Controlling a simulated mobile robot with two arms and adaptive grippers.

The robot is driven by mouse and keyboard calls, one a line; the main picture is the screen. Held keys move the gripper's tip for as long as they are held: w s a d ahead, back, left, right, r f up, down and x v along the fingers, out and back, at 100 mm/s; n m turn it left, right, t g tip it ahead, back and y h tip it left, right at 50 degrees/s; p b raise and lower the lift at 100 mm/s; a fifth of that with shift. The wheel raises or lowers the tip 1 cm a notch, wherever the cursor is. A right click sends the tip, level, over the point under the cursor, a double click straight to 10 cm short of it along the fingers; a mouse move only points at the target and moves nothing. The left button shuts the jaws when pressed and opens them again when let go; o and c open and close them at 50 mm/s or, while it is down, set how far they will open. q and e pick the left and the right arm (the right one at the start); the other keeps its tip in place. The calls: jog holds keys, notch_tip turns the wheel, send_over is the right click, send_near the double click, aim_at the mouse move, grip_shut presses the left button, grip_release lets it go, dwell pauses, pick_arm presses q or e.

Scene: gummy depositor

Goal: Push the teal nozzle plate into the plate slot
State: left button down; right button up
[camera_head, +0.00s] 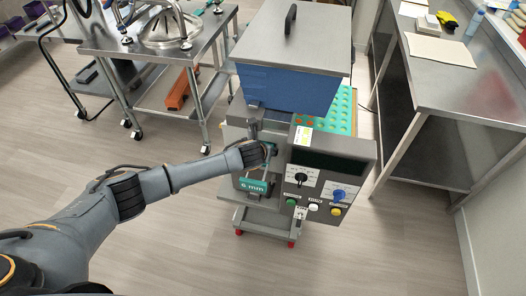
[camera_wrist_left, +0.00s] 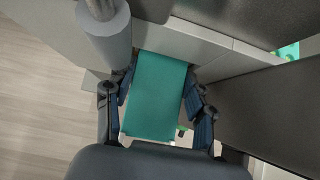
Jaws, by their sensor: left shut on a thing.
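The teal nozzle plate (camera_head: 253,186), marked "6 mm" on its front, is at the front of the depositor (camera_head: 238,133), below my left wrist. In the left wrist view the teal plate (camera_wrist_left: 157,95) lies between the two dark fingers of my left gripper (camera_wrist_left: 158,110), which is shut on its sides. The plate's far end meets the grey machine body (camera_wrist_left: 185,45). The plate slot's opening is hidden, so how deep the plate sits cannot be told. My right gripper is in neither view.
A control panel (camera_head: 330,165) with knobs and buttons stands right of the plate. A blue hopper (camera_head: 288,88) with a grey lid is above. A grey cylinder (camera_wrist_left: 103,35) is close to my left fingers. Steel tables stand at left and right.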

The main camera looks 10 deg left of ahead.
pick_arm(q)
jog(key=shift+w+r, duration=0.25)
jog(key=shift+w, duration=0.05)
jog(key=shift+w+r, duration=0.1)
jog(key=shift+r, duration=0.15)
jog(key=shift+p, duration=0.4)
jog(key=c, duration=0.8)
grip_release()
jog(key=o, duration=0.4)
jog(key=shift+w+f, duration=0.15)
jog(key=shift+w, duration=0.05)
jog(key=shift+s, duration=0.15)
